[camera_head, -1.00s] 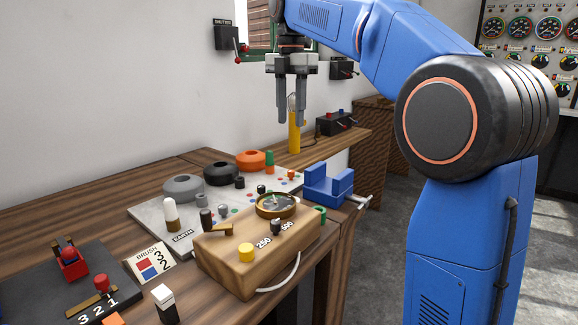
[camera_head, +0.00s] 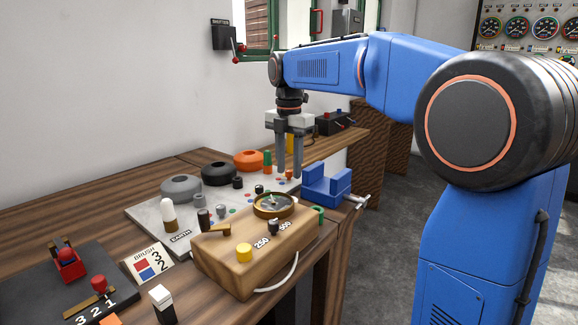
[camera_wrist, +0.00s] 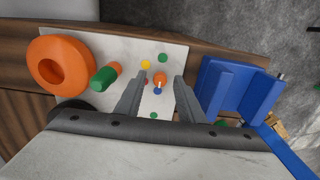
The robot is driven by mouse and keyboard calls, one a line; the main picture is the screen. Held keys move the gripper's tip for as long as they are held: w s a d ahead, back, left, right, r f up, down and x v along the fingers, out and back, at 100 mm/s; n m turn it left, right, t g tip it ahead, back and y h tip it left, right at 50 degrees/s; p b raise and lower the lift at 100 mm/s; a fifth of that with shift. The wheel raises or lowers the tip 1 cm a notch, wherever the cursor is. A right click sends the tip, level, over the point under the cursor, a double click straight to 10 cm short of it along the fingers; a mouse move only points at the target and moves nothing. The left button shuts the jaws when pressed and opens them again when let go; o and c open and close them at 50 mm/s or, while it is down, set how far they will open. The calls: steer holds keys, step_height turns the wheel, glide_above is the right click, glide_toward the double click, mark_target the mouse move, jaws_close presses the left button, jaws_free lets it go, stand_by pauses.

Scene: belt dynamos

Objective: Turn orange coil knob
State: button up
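The orange coil knob (camera_head: 290,174) is a small knob on the right end of the pale panel (camera_head: 146,215). In the wrist view the knob (camera_wrist: 159,79) shows between my fingertips, with a small blue spot near it. My gripper (camera_head: 289,169) points down over the knob, its two grey fingers apart, one on each side. The wrist view also shows my gripper (camera_wrist: 160,82) open with gaps beside the knob. I cannot tell exactly how low the fingertips are around it.
The orange ring coil (camera_head: 248,160) and green post (camera_head: 268,160) stand left of the fingers. A blue vise-like block (camera_head: 327,184) stands close on the right. A wooden box with a round dial (camera_head: 273,206) is in front. Black and grey ring coils lie further left.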

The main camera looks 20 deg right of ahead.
steer(key=shift+f, duration=0.1)
jaws_close()
